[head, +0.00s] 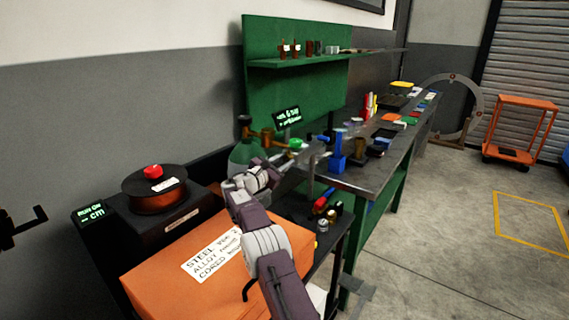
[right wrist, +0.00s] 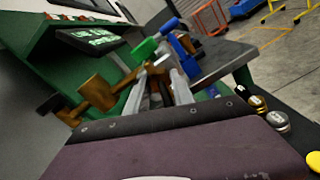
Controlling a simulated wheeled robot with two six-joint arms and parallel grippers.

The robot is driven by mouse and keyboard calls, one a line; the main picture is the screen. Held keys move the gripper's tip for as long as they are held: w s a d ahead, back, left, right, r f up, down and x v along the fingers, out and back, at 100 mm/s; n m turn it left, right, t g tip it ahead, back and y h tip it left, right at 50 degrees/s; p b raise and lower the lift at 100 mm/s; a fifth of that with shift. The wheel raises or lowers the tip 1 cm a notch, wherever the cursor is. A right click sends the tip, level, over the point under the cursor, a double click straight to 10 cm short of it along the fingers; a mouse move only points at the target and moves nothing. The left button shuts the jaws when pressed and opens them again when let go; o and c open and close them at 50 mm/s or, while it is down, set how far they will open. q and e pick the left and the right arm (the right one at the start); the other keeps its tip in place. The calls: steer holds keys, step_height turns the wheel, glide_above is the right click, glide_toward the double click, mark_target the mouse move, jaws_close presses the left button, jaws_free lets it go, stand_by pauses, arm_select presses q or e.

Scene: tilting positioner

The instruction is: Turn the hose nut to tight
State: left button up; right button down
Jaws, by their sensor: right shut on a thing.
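A green gas cylinder (head: 246,150) stands beside the bench with a brass regulator (head: 268,135) on top. The regulator shows large at the left in the right wrist view (right wrist: 97,92). My right gripper (head: 302,156) reaches to the regulator's outlet side, and its pale fingers (right wrist: 160,82) are closed on a small part there, which I take for the hose nut. The fingers hide most of it, so its turn angle cannot be told. A green part (right wrist: 145,50) shows just beyond the fingertips.
A lit green display (head: 287,117) stands behind the regulator. A blue tool (head: 338,150) stands on the metal bench (head: 375,178) close to the right of my gripper. An orange box (head: 150,270) and a wire spool (head: 155,192) are nearer, at the left.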

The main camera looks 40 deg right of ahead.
stand_by(0.3)
steer(key=c, duration=1.1)
jaws_free()
steer(key=shift+a, duration=0.15)
steer(key=shift+s+a+f, duration=0.1)
steer(key=shift+a, duration=0.05)
steer(key=b+v, duration=0.2)
steer(key=v, duration=0.6)
steer(key=shift+a, duration=0.3)
steer(key=shift+s, duration=0.1)
